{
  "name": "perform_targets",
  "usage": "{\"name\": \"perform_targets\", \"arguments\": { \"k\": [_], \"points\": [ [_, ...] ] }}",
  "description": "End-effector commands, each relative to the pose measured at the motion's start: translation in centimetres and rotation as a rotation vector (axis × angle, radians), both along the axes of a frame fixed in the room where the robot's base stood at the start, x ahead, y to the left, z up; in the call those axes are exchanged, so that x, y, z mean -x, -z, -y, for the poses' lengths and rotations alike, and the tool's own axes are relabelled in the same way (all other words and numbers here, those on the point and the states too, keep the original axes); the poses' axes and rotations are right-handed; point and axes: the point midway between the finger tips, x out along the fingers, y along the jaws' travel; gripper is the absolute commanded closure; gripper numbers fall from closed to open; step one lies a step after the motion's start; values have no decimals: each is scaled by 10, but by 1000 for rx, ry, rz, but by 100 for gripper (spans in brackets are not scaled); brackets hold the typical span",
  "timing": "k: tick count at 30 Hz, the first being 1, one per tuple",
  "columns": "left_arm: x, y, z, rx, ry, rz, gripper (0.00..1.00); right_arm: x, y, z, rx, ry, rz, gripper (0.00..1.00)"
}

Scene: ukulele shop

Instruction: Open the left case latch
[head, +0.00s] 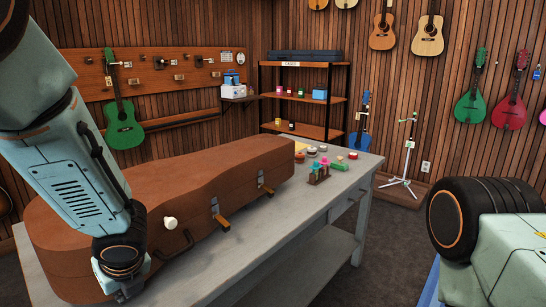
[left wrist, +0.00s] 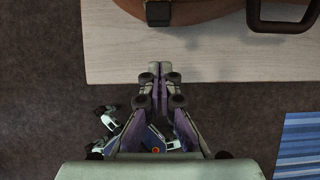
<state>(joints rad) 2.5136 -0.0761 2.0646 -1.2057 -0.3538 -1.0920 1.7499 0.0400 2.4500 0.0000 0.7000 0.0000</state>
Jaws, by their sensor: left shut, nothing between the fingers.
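A brown instrument case (head: 90,215) lies shut on the workbench. Two of its latches, the middle one (head: 217,212) and the far one (head: 262,182), show on its front side in the head view, with a dark handle (head: 180,244) nearer to me. The left latch (left wrist: 157,12) shows at the top of the left wrist view; my left arm hides it in the head view. My left gripper (left wrist: 159,68) is shut and empty, its tips over the bench edge, apart from the latch and in line with it. It shows low in the head view (head: 120,296). My right gripper is out of view.
The grey workbench (head: 290,217) has bare room in front of the case. A white knob (head: 170,223) sits on the case front. A guitar stand (head: 405,160) stands beyond the bench.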

Motion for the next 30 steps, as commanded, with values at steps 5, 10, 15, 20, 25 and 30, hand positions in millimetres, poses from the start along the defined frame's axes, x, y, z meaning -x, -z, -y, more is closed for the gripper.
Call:
{"name": "perform_targets", "arguments": {
  "k": [5,10,15,20,25,30],
  "points": [
    [0,1,0,0,0,0,100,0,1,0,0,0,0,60],
    [0,5,0,0,0,0,100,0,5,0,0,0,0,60],
    [0,9,0,0,0,0,100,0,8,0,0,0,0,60],
    [0,12,0,0,0,0,100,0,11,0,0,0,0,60],
    [0,16,0,0,1,0,100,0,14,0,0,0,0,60],
    [0,19,0,0,1,0,100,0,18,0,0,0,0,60]
  ]
}}
